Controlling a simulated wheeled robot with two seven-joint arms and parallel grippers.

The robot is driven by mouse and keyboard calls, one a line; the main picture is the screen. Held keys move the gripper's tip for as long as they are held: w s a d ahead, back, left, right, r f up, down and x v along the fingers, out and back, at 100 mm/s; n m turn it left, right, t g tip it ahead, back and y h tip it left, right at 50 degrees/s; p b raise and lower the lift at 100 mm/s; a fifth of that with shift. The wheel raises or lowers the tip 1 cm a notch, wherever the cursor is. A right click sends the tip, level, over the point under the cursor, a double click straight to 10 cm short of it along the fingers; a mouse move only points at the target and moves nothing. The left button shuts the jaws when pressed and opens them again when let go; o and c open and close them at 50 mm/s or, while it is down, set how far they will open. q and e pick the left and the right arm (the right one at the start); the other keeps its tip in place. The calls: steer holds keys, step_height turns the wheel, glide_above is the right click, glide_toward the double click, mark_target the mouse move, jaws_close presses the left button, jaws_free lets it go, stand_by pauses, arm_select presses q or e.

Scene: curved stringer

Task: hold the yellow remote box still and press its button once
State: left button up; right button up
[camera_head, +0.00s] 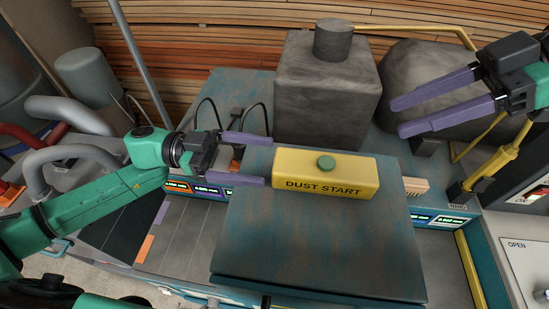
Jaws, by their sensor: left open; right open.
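The yellow remote box (345,183), lettered "DUST START", lies on a blue-grey worn panel (318,245). Nothing covers the button.
A grey block (325,90) with a cylinder (333,40) on top stands right behind the box. A rounded grey boulder-like shape (415,75) is behind my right gripper. Yellow pipes (500,160) stand at the right. The panel in front of the box is clear.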

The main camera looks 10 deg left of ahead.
mark_target(276, 158)
arm_select(q)
steer(key=d, duration=0.4)
steer(key=shift+d, duration=0.1)
steer(key=c, duration=1.5)
jaws_close()
arm_select(e)
steer(key=c, duration=0.3)
jaws_close()
steer(key=shift+a, duration=0.1)
